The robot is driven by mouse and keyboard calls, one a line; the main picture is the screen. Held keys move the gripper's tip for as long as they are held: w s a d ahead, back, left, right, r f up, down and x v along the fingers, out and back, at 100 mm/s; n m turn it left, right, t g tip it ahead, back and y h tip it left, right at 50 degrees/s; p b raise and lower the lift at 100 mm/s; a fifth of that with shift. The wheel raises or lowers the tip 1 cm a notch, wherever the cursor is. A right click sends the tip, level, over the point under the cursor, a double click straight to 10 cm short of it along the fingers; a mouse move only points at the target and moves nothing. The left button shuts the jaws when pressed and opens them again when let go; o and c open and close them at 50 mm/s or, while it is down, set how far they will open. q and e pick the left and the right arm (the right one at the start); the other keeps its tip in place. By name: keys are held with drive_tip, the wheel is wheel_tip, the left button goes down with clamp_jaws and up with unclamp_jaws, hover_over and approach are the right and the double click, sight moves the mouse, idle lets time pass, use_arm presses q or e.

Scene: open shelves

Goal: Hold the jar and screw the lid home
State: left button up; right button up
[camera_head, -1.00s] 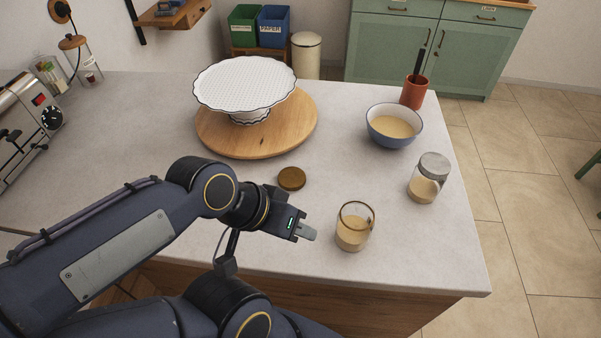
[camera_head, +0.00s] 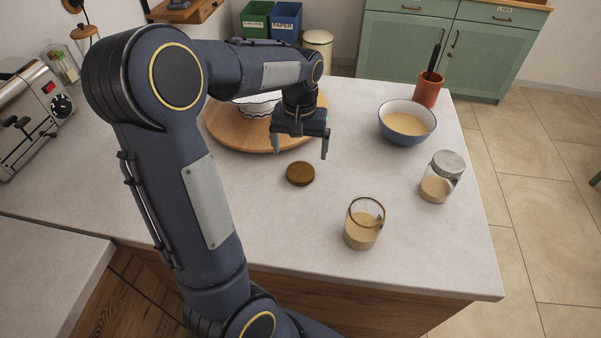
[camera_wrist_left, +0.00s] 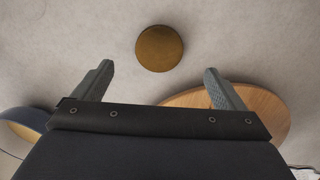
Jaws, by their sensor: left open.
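The open glass jar (camera_head: 362,232) with tan contents stands upright near the front edge of the counter. The round brown lid (camera_head: 300,174) lies flat on the counter, behind and left of the jar. My left gripper (camera_head: 299,152) is open and empty, above the counter just behind the lid, fingers pointing down. In the left wrist view the lid (camera_wrist_left: 159,48) lies beyond the open fingers (camera_wrist_left: 158,82), between their lines and not touched. My right gripper is not in view.
A second jar (camera_head: 440,178) with a grey lid stands at the right edge. A blue bowl (camera_head: 406,123) and a red pot (camera_head: 428,90) are behind it. A round wooden board (camera_head: 228,133) with a white stand (camera_head: 258,104) is partly hidden by my left arm.

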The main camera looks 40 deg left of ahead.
sight(301, 171)
use_arm(q)
drive_tip(key=shift+f, duration=0.15)
wheel_tip(301, 171, down, 2)
drive_tip(key=shift+f, duration=0.15)
idle(0.3)
drive_tip(key=shift+w+a+f+p, duration=0.15)
drive_tip(key=shift+f+p, duration=0.1)
drive_tip(key=shift+f, duration=1.05)
drive_tip(key=shift+w+d+f+p, duration=0.1)
drive_tip(key=shift+f+p, duration=0.15)
drive_tip(key=shift+f, duration=1.05)
drive_tip(key=shift+c, duration=0.3)
drive_tip(key=c, duration=1.1)
drive_tip(key=shift+r, duration=0.1)
